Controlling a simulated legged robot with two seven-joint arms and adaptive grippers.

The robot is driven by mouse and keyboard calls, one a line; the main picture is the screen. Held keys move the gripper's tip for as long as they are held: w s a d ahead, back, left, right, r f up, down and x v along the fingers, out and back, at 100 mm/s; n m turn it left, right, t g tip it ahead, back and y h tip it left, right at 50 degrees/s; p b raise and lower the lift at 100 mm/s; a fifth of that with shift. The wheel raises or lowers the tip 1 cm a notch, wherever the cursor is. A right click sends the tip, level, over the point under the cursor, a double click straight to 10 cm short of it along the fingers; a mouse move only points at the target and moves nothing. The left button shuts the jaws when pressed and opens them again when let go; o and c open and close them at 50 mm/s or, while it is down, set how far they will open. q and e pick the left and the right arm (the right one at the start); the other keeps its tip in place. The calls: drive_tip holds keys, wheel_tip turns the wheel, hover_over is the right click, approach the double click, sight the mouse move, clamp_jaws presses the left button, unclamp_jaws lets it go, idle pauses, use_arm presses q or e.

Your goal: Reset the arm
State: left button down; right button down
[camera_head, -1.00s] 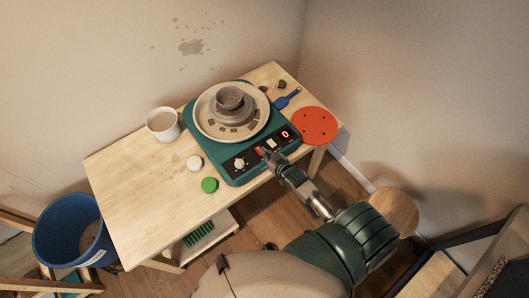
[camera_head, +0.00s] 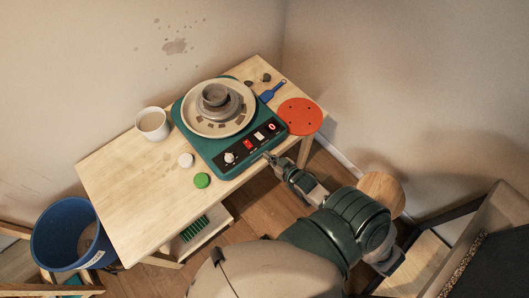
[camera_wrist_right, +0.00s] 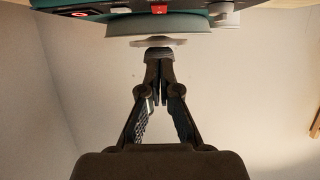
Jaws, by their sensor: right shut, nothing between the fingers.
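My right gripper (camera_head: 270,158) is at the front edge of the green pottery wheel (camera_head: 208,164), just below its control panel. Its fingers are shut and empty; they also show closed together in the right wrist view (camera_wrist_right: 159,55). The wheel's panel carries a white knob, a red switch (camera_head: 248,143), a white switch and a lit red display reading 0. A grey clay pot (camera_head: 215,96) sits at the centre of the wheel's pale round pan (camera_head: 195,122). My right arm reaches in from the bottom of the head view. My left gripper is not in view.
The wooden table (camera_head: 130,210) bears a white cup (camera_head: 152,122), white and green lids (camera_head: 202,180), a blue tool (camera_head: 272,91) and an orange disc (camera_head: 300,116). A blue bucket (camera_head: 62,240) stands at left. A round stool (camera_head: 381,190) is at right.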

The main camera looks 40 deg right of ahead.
idle(0.5)
drive_tip(key=s+f+g+h+b, duration=0.1)
drive_tip(key=s+f+g, duration=0.2)
drive_tip(key=s+f, duration=0.8)
drive_tip(key=s+f+g, duration=0.2)
drive_tip(key=f+g, duration=0.2)
drive_tip(key=f, duration=1.5)
drive_tip(key=s+a+f+g, duration=0.3)
drive_tip(key=s+f, duration=0.4)
drive_tip(key=s, duration=0.4)
drive_tip(key=s+a+f+n+g+b, duration=0.1)
drive_tip(key=s+a+f+g, duration=0.1)
drive_tip(key=s+a+f, duration=0.2)
drive_tip(key=s+f, duration=0.3)
drive_tip(key=s, duration=0.5)
drive_tip(key=shift+f+g, duration=0.3)
drive_tip(key=shift+g, duration=0.1)
drive_tip(key=shift+a, duration=0.1)
